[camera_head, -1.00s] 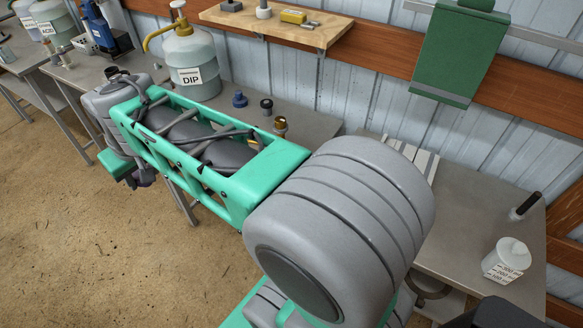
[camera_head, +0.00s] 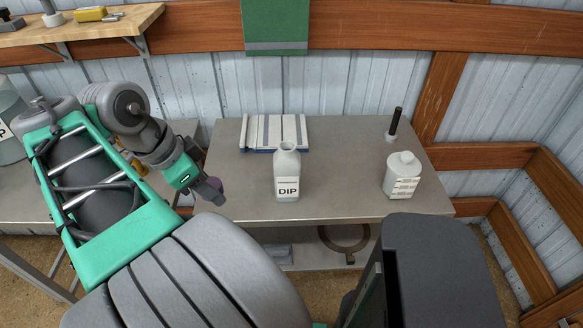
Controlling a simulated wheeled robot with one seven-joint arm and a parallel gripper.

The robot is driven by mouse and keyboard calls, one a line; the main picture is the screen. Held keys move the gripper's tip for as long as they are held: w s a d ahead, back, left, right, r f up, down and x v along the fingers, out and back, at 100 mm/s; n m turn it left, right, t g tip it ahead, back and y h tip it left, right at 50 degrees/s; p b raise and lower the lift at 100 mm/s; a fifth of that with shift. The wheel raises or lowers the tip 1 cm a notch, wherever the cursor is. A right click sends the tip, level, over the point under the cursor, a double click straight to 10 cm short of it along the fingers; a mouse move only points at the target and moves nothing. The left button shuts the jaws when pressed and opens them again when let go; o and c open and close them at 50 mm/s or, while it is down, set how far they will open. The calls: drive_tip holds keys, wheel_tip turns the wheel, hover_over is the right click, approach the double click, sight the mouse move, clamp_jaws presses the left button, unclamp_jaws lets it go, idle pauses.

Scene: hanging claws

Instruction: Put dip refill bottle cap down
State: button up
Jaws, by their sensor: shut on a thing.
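My gripper (camera_head: 209,190) is at the left edge of the grey metal table (camera_head: 340,195). It is shut on a small dark purple, round thing (camera_head: 214,184), which appears to be the bottle cap; the fingers partly hide it. The DIP refill bottle (camera_head: 287,174), whitish with a DIP label, stands upright on the table to the right of my gripper. Its neck shows no cap. The gripper and cap are apart from the bottle. I cannot tell exactly how high the cap is above the table.
A white measuring container (camera_head: 402,177) and a black upright handle (camera_head: 395,122) stand at the table's right. A white and blue slatted thing (camera_head: 275,133) lies at the back. The table's front middle is clear. A wooden shelf (camera_head: 85,27) is at upper left.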

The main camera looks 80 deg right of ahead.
drive_tip(key=s+a+f+m+y, duration=0.1)
drive_tip(key=s+m, duration=0.3)
drive_tip(key=s, duration=0.1)
drive_tip(key=g+b, duration=0.1)
drive_tip(key=b, duration=0.3)
hover_over(229, 199)
drive_tip(key=f, duration=0.6)
drive_tip(key=w+a+f, duration=0.1)
drive_tip(key=f, duration=0.2)
drive_tip(key=shift+f, duration=0.4)
drive_tip(key=f, duration=0.1)
drive_tip(key=f+b, duration=0.1)
drive_tip(key=f, duration=0.1)
drive_tip(key=shift+w+d, duration=0.1)
drive_tip(key=shift+d, duration=0.2)
drive_tip(key=shift+f, duration=0.2)
drive_tip(key=shift+f, duration=0.1)
drive_tip(key=shift+f, duration=0.15)
drive_tip(key=o, duration=1.4)
drive_tip(key=shift+c, duration=0.2)
